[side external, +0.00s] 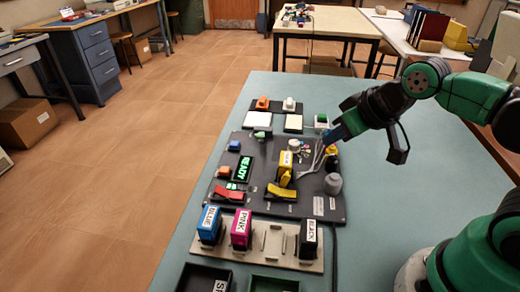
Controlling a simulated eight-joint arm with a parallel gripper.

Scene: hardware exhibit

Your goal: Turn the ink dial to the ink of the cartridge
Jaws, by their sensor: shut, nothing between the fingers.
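A yellow cartridge (285,161) with a white label stands upright in the dark control panel (312,213); its label is too small to read. A pale round knob (294,145) is just behind it, with small coloured marks to its right. A grey knob (333,184) is at the panel's right side. I cannot tell for certain which knob is the ink dial. My gripper (310,169) is shut and empty, its thin silver fingers over the panel just right of the yellow cartridge. The fingers and arm partly hide a yellow-and-black part at the panel's right edge.
A green READY display (244,168), a red rocker (229,193) and a yellow lever (282,191) are on the panel. Blue (210,224), pink (240,230) and black (308,240) cartridges stand in the front rack (272,238). Dark trays (204,277) lie nearer the camera.

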